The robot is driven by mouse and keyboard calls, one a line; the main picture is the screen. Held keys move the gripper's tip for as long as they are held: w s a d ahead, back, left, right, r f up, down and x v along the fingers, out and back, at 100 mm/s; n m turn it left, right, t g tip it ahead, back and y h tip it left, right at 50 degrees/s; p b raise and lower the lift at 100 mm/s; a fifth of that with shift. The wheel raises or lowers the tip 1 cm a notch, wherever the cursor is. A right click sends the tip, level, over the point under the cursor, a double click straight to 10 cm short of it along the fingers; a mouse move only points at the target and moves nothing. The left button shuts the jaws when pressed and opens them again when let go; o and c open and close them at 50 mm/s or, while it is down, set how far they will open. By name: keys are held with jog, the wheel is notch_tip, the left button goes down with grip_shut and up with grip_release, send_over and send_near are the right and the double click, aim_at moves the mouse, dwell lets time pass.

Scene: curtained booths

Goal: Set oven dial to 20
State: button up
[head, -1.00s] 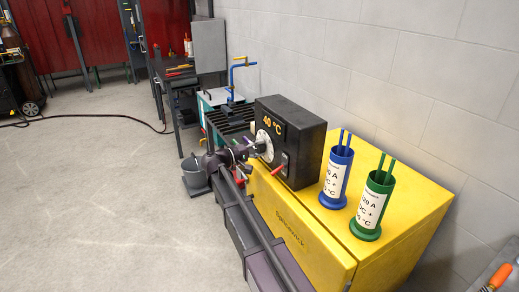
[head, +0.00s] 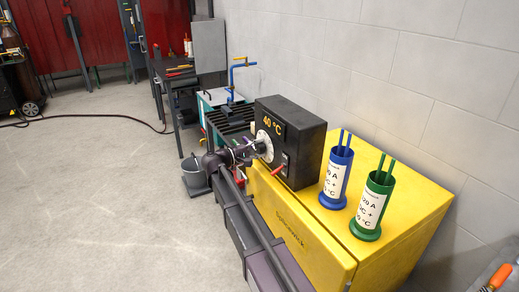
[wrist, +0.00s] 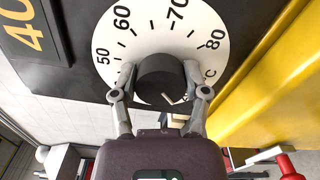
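The oven (head: 305,150) is a black box with a lit orange reading of 40 °C on its front. Its white round dial (wrist: 112,45) carries black numbers, with 50, 60, 70 and 80 legible in the wrist view. A dark round knob (wrist: 160,75) stands out from the dial's middle. My gripper (wrist: 160,84) is at the knob, one finger on each side. Both fingertips appear to press against its sides, so it looks shut on the knob. The gripper also shows in the head view (head: 256,148), where it covers part of the dial (head: 268,138).
The oven stands on a yellow cabinet (head: 300,232). A red lever (head: 278,170) sits on its front, right of the dial. Blue (head: 337,178) and green (head: 373,207) canisters with rods stand to the right.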

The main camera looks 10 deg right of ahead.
jog(key=o, duration=0.3)
jog(key=shift+o, duration=0.2)
jog(key=v, duration=1.2)
dwell(0.5)
